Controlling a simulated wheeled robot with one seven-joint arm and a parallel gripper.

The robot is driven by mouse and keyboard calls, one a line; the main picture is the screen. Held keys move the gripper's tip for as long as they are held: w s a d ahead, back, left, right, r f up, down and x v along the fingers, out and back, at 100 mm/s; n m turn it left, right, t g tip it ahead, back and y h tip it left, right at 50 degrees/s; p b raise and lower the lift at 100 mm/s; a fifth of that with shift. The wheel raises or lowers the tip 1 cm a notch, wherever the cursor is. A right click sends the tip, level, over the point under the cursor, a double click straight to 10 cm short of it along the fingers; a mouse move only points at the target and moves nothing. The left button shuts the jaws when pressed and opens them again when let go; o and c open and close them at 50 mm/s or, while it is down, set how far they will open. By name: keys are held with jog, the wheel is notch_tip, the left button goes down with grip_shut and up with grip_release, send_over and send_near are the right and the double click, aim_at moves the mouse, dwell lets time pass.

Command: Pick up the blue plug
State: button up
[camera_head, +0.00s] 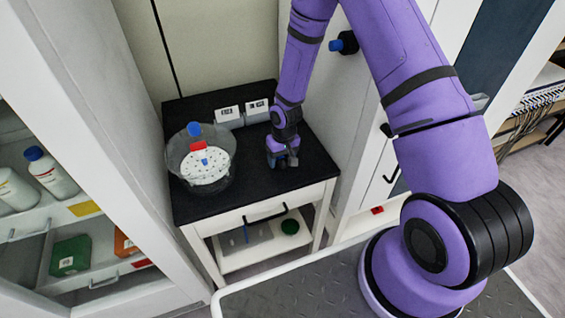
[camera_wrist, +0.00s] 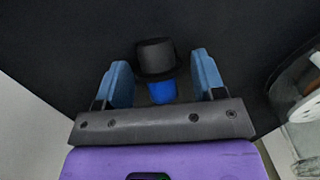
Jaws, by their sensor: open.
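My gripper (camera_head: 283,158) is low over the right part of the black-topped table in the head view. In the wrist view its two blue fingers (camera_wrist: 162,75) are open and spread apart. The blue plug (camera_wrist: 161,92), a blue body with a wider black end, lies between them in that picture. Gaps show on both sides, so neither finger appears to touch it. Its lower part is hidden behind the gripper's grey bar. In the head view I cannot tell the plug apart from the gripper.
A clear round vessel (camera_head: 226,172) with a white perforated disc and blue and red parts stands left on the table (camera_head: 240,202). Two grey labelled boxes (camera_head: 229,116) stand behind. A blue-and-black knob (camera_head: 345,43) sticks out of the white panel. A bottle shelf (camera_head: 88,205) is at left.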

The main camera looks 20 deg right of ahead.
jog(key=c, duration=0.8)
